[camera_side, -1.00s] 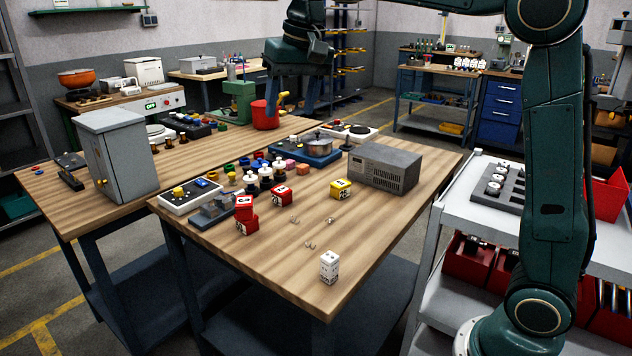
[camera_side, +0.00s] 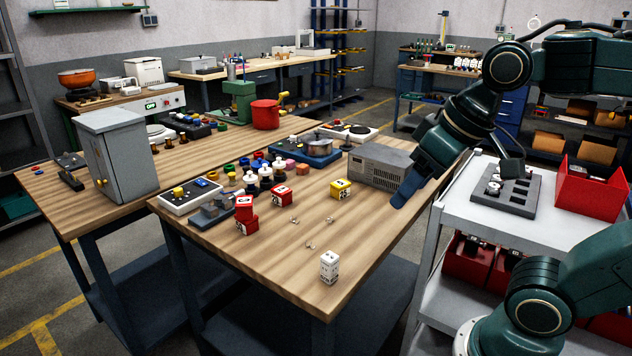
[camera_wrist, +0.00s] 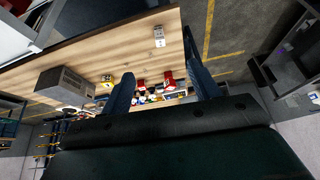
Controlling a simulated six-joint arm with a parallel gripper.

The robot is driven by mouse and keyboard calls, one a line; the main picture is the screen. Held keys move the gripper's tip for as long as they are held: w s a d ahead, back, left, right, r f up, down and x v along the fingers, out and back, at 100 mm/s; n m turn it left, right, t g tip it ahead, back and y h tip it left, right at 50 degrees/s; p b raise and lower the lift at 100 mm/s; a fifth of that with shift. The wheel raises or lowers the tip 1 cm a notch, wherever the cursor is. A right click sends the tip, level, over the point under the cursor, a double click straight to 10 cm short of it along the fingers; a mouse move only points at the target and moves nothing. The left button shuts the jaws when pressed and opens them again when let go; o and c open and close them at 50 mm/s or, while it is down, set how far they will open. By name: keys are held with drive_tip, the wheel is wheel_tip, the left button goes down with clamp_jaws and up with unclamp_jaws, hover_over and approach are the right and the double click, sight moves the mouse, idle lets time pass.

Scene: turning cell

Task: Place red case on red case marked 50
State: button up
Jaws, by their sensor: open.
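Two red cases are stacked at the left front of the wooden table; the upper red case (camera_side: 244,203) sits on the lower red case (camera_side: 248,224). Red cases (camera_wrist: 168,78) also show small between my fingers in the wrist view. The markings are too small to read, so I cannot tell which is 50. My gripper (camera_side: 402,192) is open and empty, raised near the table's right edge, well apart from the red cases.
A yellow case (camera_side: 341,189) and a white stack (camera_side: 328,267) stand on the table (camera_side: 200,262). A grey box (camera_side: 375,166) is beside my gripper. Switch panels and a blue scale crowd the back. Small metal bits lie mid-table. A white cart (camera_side: 470,205) stands at right.

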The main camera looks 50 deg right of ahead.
drive_tip(key=shift+n, duration=0.3)
drive_tip(key=s+f, duration=0.2)
drive_tip(key=f, duration=0.1)
drive_tip(key=shift+s, duration=0.4)
